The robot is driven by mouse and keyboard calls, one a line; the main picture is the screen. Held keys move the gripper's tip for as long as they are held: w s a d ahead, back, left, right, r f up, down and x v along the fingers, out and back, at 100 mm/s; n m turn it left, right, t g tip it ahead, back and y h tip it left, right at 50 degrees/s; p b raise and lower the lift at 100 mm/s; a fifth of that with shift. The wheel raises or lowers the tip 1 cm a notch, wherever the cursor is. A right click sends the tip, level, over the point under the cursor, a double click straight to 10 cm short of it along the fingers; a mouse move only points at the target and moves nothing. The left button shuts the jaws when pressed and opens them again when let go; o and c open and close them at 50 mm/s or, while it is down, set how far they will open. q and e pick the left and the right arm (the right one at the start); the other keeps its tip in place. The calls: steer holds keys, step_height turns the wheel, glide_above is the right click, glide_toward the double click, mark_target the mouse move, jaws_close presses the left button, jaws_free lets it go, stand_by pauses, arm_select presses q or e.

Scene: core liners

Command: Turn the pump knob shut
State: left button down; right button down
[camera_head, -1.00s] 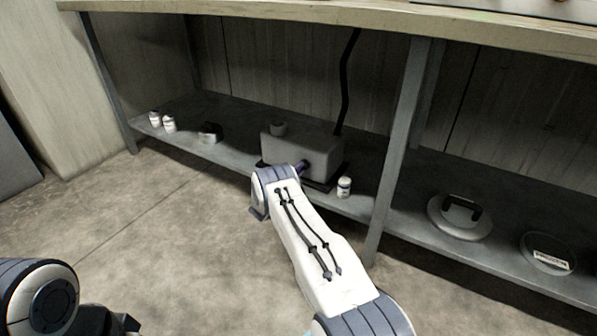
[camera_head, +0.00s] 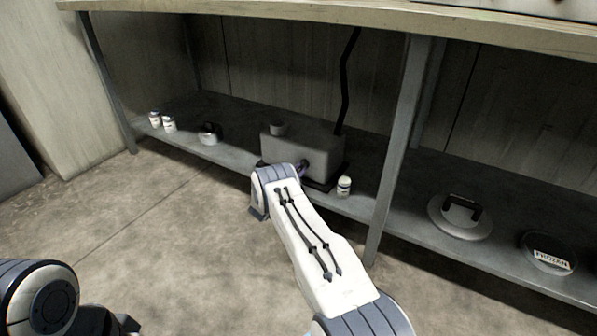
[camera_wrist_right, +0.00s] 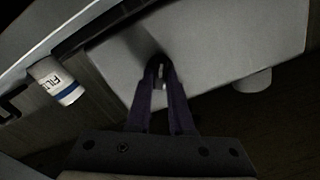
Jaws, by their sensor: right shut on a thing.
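The pump is a grey box (camera_head: 305,150) on the low shelf under the bench, with a dark hose rising behind it. Its grey front also fills much of the right wrist view (camera_wrist_right: 215,50). My right gripper (camera_head: 304,166) reaches the pump's front face, mostly hidden behind my own forearm. In the right wrist view, the two dark fingers (camera_wrist_right: 161,72) close around the small knob (camera_wrist_right: 160,82) on that face. Only a pale sliver of the knob shows between them, so its turn cannot be read. My left arm shows at the lower left, but its gripper does not show clearly.
A white bottle (camera_head: 344,186) stands just right of the pump; its label shows in the wrist view (camera_wrist_right: 57,82). A bench leg (camera_head: 392,165) rises farther right. Round lids (camera_head: 460,217) lie beyond it. A small pot (camera_head: 209,134) and white jars (camera_head: 169,124) stand left.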

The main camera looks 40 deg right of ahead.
steer(key=n, duration=0.6)
steer(key=shift+a+f, duration=0.1)
steer(key=shift+f, duration=0.05)
steer(key=shift+n, duration=0.3)
steer(key=c, duration=0.8)
jaws_free()
steer(key=shift+s+a+r, duration=0.1)
steer(key=shift+a+r, duration=0.05)
steer(key=shift+r, duration=0.05)
steer(key=p+v, duration=0.5)
steer(key=v, duration=0.5)
steer(key=shift+f, duration=0.15)
